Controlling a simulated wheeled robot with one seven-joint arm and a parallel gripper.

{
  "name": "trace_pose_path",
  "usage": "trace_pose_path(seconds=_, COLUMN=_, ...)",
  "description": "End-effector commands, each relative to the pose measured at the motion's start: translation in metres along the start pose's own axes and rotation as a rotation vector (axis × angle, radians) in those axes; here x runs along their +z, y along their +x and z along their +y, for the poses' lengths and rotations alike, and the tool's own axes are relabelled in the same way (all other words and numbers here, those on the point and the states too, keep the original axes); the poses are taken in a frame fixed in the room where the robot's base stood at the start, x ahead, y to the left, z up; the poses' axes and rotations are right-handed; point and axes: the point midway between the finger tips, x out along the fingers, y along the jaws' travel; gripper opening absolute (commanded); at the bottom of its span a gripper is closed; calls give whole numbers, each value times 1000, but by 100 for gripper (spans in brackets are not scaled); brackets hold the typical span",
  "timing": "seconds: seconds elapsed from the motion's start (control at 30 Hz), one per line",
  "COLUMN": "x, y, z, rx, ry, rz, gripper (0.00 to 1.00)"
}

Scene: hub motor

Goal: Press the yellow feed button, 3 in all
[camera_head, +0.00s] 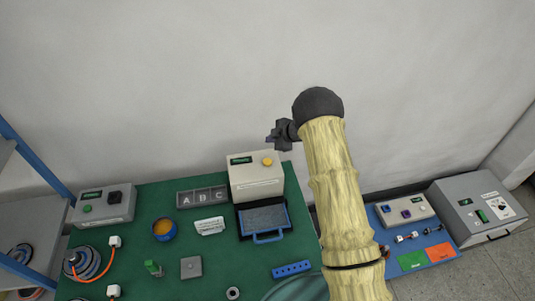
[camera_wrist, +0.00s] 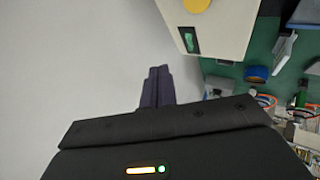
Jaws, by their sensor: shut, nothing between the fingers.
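The yellow button (camera_head: 267,161) is on the sloped top of a cream box (camera_head: 257,184) at the back of the green table. A small green display (camera_head: 240,160) is left of the button. In the wrist view the yellow button (camera_wrist: 197,4) is cut by the top edge, and the box (camera_wrist: 228,22) and display (camera_wrist: 189,41) show too. My gripper (camera_head: 272,136) is above the box in the head view, apart from the button. In the wrist view its fingers (camera_wrist: 157,77) are together and empty, left of the box. The digits on the display are too small to read.
A dark tray with a blue handle (camera_head: 268,237) is in front of the box. A grey A-B-C bin (camera_head: 203,197) and a blue tub (camera_head: 163,229) stand left. A grey box with a green button (camera_head: 103,207) is far left. A blue mat (camera_head: 429,262) lies right. The wall is behind.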

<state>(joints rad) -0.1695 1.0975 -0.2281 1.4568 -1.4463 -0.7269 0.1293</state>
Motion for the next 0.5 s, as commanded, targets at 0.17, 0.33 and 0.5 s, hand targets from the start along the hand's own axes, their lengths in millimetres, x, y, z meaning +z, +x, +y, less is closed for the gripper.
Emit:
trace_pose_path(seconds=0.17, x=-1, y=4, z=-5, rx=-26, ry=-27, rz=16, gripper=0)
trace_pose_path(seconds=0.33, x=-1, y=4, z=-4, rx=-24, ry=-25, rz=14, gripper=0)
trace_pose_path(seconds=0.5, x=2, y=8, z=-7, rx=-23, ry=-24, rz=14, gripper=0)
